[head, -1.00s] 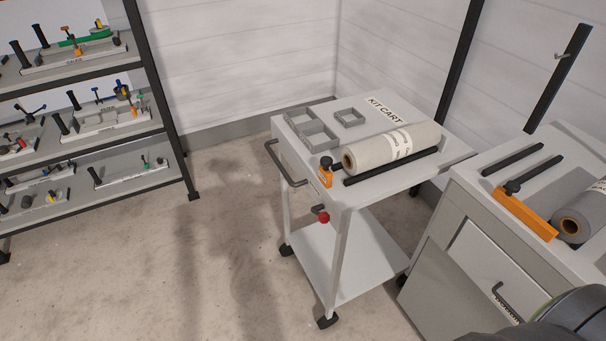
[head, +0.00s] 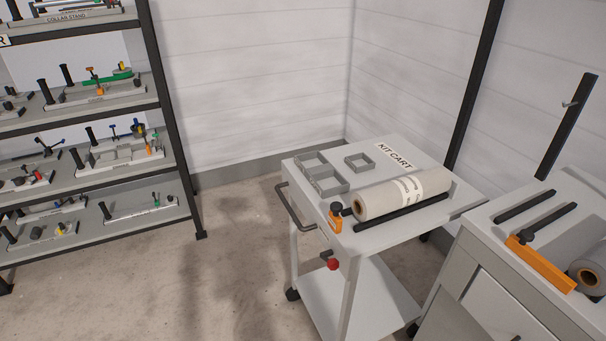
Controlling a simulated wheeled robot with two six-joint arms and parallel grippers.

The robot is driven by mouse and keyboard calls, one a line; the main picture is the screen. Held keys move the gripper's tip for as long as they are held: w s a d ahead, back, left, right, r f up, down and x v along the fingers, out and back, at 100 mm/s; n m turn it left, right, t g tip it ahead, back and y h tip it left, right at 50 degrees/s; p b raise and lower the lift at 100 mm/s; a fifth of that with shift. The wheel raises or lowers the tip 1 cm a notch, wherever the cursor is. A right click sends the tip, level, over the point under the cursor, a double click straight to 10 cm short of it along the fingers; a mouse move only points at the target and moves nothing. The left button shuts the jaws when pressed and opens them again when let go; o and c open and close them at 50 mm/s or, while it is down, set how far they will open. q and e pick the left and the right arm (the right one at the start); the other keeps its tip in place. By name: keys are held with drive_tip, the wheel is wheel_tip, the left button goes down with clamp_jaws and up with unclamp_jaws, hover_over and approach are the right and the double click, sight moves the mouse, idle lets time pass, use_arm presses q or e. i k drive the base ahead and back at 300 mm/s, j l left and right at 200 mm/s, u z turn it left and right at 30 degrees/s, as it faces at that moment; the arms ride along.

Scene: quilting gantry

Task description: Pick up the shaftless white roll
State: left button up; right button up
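A white roll (head: 388,196) with a brown core and a printed label lies on top of the kit cart (head: 435,233). A black rail (head: 402,213) runs along its front side. No shaft sticks out of its visible left end. Neither of my grippers shows in the head view.
Grey open trays (head: 320,175) and an orange block (head: 335,218) sit on the cart's left part. A red knob (head: 333,264) and a handle (head: 292,212) stick out. An orange bar (head: 540,264) lies on the cabinet (head: 478,262). Shelves (head: 92,172) stand left; floor between is clear.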

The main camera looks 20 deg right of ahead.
sight(367, 203)
drive_tip(key=z, duration=1.3)
drive_tip(key=i+j+z, duration=0.15)
drive_tip(key=j+z, duration=0.15)
drive_tip(key=i+j, duration=0.05)
drive_tip(key=j, duration=0.05)
